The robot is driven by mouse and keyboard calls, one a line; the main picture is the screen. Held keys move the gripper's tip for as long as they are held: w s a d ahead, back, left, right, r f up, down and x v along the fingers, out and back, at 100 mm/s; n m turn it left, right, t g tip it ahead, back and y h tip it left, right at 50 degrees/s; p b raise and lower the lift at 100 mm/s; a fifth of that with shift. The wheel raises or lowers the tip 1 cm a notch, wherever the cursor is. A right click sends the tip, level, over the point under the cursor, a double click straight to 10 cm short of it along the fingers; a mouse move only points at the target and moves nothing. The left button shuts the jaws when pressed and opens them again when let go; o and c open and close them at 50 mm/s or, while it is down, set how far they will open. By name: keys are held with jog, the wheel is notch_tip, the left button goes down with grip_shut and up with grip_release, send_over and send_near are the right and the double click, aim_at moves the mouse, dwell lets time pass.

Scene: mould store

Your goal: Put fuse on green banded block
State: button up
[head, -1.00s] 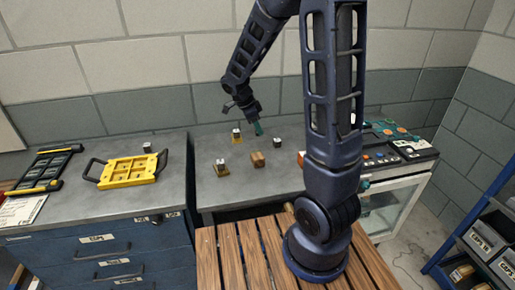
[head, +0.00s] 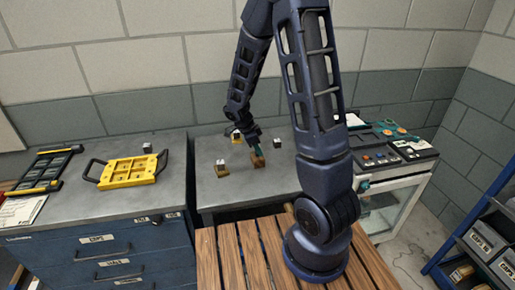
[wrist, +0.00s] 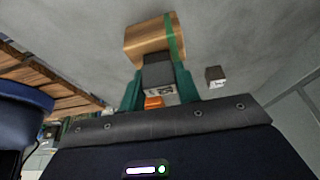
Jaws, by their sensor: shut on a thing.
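My gripper (wrist: 158,88) has teal fingers shut on a small dark grey fuse (wrist: 158,72) with a pale face. The wooden green banded block (wrist: 147,40) lies just beyond the fuse in the wrist view, its green stripe toward the right. In the head view my gripper (head: 257,148) is right over this block (head: 258,162), and the fingers hide the fuse. I cannot tell whether the fuse touches the block.
Another small dark and white cube (head: 277,142) stands to the right; a block with a yellow base (head: 221,171) stands to the left, and another (head: 236,136) behind. A yellow tray (head: 130,170) lies on the left cabinet. A control panel (head: 385,152) is at right.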

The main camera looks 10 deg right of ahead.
jog(key=shift+f, duration=0.15)
jog(key=o, duration=1)
jog(key=shift+c, duration=0.2)
jog(key=v, duration=1.2)
jog(key=s+d+r+n+t+y, duration=0.2)
jog(key=s+d+r+n, duration=0.4)
jog(key=s+r+n, duration=0.2)
jog(key=s+d+r+n+t+y, duration=0.2)
jog(key=s+d+r+n, duration=0.4)
jog(key=s+r+n, duration=0.3)
jog(key=s+n, duration=0.1)
jog(key=s, duration=0.2)
jog(key=shift+d+t, duration=0.2)
jog(key=shift+t, duration=0.1)
